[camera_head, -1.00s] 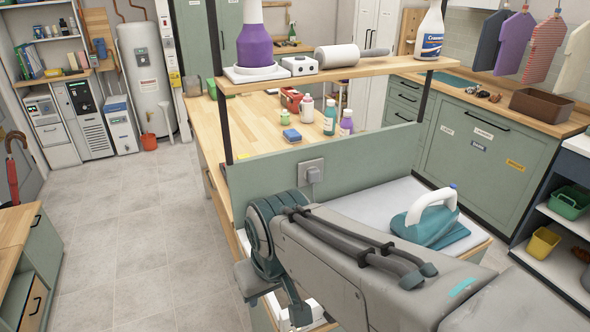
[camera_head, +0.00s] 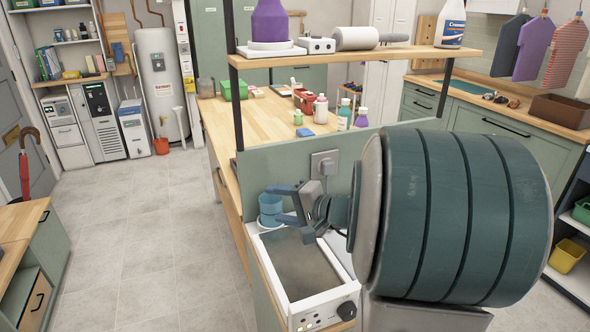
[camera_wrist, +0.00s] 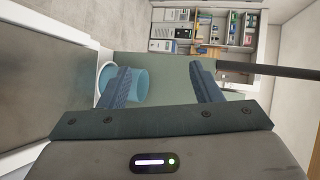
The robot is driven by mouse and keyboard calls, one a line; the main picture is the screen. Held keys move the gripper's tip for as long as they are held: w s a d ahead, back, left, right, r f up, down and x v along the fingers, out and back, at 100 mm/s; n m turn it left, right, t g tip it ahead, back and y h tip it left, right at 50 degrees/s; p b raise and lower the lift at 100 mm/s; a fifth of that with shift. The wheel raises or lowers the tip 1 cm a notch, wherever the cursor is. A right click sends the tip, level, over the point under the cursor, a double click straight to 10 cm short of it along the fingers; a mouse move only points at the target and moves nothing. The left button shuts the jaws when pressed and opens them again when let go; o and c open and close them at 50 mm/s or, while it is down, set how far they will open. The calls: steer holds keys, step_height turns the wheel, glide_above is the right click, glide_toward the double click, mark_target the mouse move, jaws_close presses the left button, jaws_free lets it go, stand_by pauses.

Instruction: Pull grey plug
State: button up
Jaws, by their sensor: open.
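The grey plug (camera_head: 328,167) sits in a wall socket (camera_head: 318,158) on the green panel behind the worktop, in the head view. My gripper (camera_head: 270,204) is open and empty, below and left of the plug, over the appliance with a dark top. Its fingers point left, away from the plug. In the wrist view the two fingers of my gripper (camera_wrist: 165,80) are spread apart. A blue cup (camera_wrist: 128,85) shows behind the left finger there. The plug cannot be made out in the wrist view.
The white appliance (camera_head: 330,300) with a knob stands below my gripper. The blue cup (camera_head: 270,222) is beside it. The floor at left is clear.

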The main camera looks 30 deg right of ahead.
steer(key=w+d+f+m+t+h+b, duration=0.1)
steer(key=w+d+m+t+h, duration=0.2)
steer(key=d, duration=0.7)
steer(key=m+t+h+b, duration=0.1)
steer(key=m+t+h, duration=0.1)
steer(key=m+h, duration=0.25)
glide_toward(329, 169)
steer(key=shift+a+f+h, duration=0.1)
steer(key=shift+f+h, duration=0.1)
steer(key=shift+h, duration=0.25)
steer(key=shift+w, duration=0.1)
steer(key=w, duration=0.7)
steer(key=shift+w+f, duration=0.1)
steer(key=shift+f, duration=0.1)
steer(key=shift+w+r, duration=0.1)
steer(key=shift+w, duration=0.5)
steer(key=shift+w+r, duration=0.15)
